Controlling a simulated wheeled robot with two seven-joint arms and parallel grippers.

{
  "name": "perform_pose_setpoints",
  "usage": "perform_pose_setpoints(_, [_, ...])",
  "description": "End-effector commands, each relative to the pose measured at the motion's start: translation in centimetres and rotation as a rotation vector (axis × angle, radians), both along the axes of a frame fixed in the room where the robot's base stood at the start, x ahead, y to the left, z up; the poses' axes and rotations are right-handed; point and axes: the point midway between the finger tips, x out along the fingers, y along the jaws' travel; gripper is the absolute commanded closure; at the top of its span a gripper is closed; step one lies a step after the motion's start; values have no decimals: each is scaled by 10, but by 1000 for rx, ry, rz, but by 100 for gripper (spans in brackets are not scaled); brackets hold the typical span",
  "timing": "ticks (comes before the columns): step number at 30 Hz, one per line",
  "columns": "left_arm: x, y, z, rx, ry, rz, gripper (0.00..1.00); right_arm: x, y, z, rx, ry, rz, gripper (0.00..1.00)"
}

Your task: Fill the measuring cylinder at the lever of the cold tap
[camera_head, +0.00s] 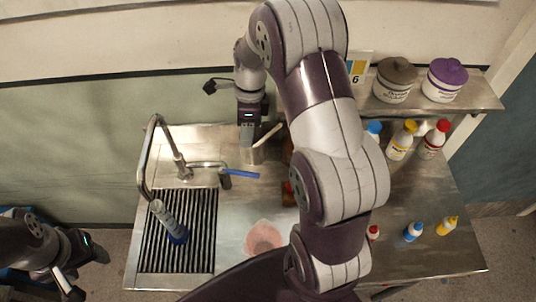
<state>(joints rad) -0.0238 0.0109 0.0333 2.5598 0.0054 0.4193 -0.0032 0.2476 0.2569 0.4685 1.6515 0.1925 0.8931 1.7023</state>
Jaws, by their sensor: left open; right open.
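The measuring cylinder (166,219), clear with a blue base, stands on the ribbed drainer below the spout of the tap (182,171). It looks tilted from this angle, and I cannot tell its water level. The blue lever (241,174) sticks out to the right of the tap. My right gripper (249,138) is open and points down behind the lever, above a steel pot and apart from the lever. My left gripper (84,275) is open and empty at the lower left, off the counter and away from the cylinder.
Several bottles, including a yellow-capped one (402,140) and a blue-capped one (413,231), stand at the right. Two lidded pots, one brown-lidded (395,80) and one purple-lidded (444,80), are on the shelf. A pink bowl (264,238) sits front centre. My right arm hides the middle.

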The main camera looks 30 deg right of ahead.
Motion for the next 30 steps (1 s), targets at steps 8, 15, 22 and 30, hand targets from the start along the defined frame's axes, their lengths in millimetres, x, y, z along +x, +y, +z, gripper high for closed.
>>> perform_pose_setpoints(8, [0, 0, -15, 0, 0, 1, 40, -12, -8, -12, -69, 108, -247, 58])
perform_pose_setpoints(15, [0, 0, -13, 0, 0, 1, 40, -22, 1, -60, -66, 113, -247, 58])
perform_pose_setpoints(22, [0, 0, -5, 0, 0, 0, 40, -28, 7, -106, -67, 110, -246, 58])
perform_pose_setpoints(30, [0, 0, -4, 0, 0, 1, 40, -29, 9, -119, -67, 106, -247, 58])
